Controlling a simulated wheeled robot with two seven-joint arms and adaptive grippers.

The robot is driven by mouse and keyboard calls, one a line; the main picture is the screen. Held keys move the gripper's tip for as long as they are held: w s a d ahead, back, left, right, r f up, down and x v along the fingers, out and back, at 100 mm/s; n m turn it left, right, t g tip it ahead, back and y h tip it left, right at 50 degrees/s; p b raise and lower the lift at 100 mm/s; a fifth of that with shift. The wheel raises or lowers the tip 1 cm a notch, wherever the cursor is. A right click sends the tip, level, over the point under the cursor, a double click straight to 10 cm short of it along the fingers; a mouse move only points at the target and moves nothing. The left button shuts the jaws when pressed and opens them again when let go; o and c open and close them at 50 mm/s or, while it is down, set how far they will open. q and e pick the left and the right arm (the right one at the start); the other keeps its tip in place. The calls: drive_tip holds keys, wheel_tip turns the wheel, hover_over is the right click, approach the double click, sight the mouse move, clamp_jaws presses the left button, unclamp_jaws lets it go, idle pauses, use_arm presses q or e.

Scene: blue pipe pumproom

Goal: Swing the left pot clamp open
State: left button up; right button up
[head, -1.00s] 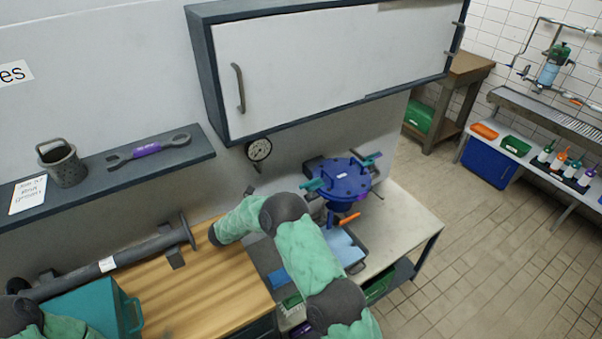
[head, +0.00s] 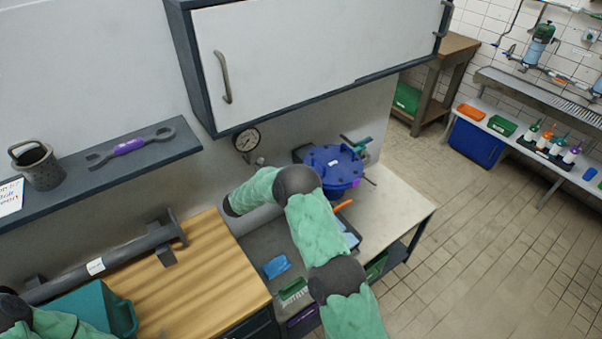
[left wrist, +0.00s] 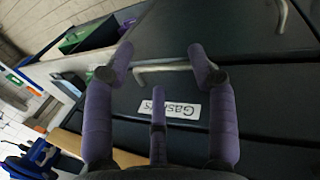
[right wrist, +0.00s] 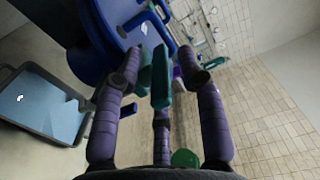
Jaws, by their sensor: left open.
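The blue lidded pot (head: 333,164) stands on the bench in the head view, with a teal clamp (head: 356,144) at its back right. The left side of its rim is largely behind my right arm, and I cannot see the left clamp there. In the right wrist view the blue pot (right wrist: 95,30) fills the upper left. A teal clamp bar (right wrist: 161,78) lies between the fingertips of my right gripper (right wrist: 160,62); whether they grip it is unclear. My left gripper (left wrist: 160,65) is open and empty, in front of dark drawers.
A wall cabinet (head: 300,50) hangs above the bench and a gauge (head: 246,139) is on the wall. A grey tray (right wrist: 35,105) with a blue surface lies beside the pot. A teal bin (head: 95,305) stands at lower left. The bench right of the pot is mostly clear.

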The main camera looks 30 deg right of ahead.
drive_tip(key=shift+d, duration=0.75)
clamp_jaws()
drive_tip(key=shift+g, duration=0.3)
drive_tip(key=shift+w+f+m+g+b, duration=0.1)
drive_tip(key=shift+m+g+b, duration=0.2)
drive_tip(key=shift+m+g, duration=0.8)
drive_tip(key=shift+m+g+y+b, duration=0.5)
drive_tip(key=shift+m+g, duration=0.5)
drive_tip(key=shift+g, duration=0.8)
